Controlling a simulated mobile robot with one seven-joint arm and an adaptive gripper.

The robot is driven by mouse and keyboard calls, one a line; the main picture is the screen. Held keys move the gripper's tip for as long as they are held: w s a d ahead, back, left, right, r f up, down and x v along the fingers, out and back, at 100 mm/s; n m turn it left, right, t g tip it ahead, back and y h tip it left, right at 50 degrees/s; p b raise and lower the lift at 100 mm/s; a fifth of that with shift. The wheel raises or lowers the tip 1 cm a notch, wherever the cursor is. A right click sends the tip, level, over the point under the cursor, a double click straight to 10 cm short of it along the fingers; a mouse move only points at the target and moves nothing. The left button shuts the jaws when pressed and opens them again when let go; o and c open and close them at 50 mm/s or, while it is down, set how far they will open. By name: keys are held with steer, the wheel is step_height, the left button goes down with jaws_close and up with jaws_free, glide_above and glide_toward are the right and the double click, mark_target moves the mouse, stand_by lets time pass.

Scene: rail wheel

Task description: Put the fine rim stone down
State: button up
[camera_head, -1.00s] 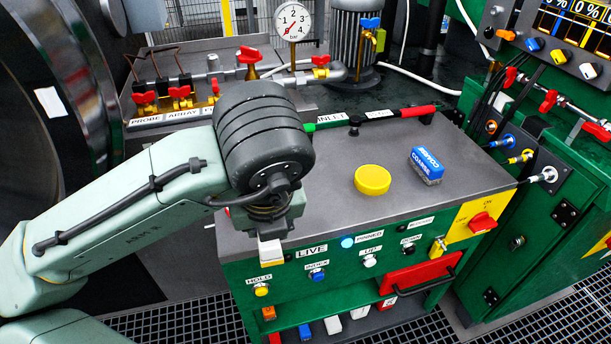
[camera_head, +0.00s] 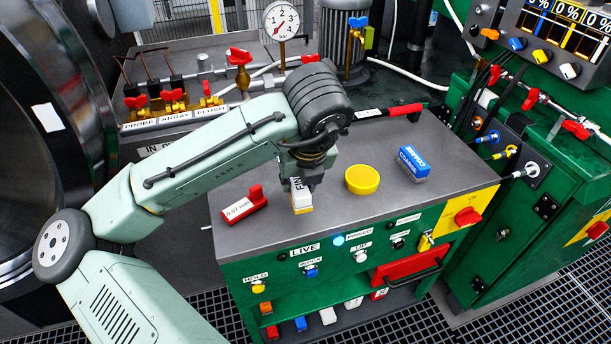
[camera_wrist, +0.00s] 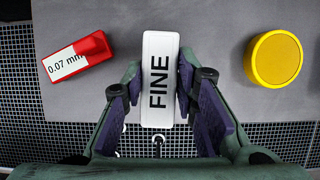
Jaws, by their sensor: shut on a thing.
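The fine rim stone (camera_head: 301,198) is a white block marked FINE with a yellow-orange lower part. My gripper (camera_head: 302,184) is shut on it above the front left part of the grey bench top (camera_head: 270,225). In the wrist view the stone (camera_wrist: 159,75) stands between the two dark finger pads of my gripper (camera_wrist: 160,100), its lettering facing the camera. I cannot tell whether its underside touches the bench top.
A red block labelled 0.07 mm (camera_head: 244,205) lies left of the stone. A yellow round puck (camera_head: 362,180) and a blue COARSE stone (camera_head: 414,164) lie to the right. A red-ended bar (camera_head: 388,113) lies at the back. The bench's front carries knobs.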

steer(key=shift+w+d, duration=0.4)
steer(key=shift+w, duration=0.45)
steer(key=shift+w+d+f+p, duration=0.15)
steer(key=shift+w+f+p, duration=0.15)
steer(key=shift+f, duration=0.25)
steer(key=shift+w+d+f+p, duration=0.1)
steer(key=shift+w+f+p, duration=0.2)
steer(key=shift+f, duration=0.85)
steer(key=o, duration=1)
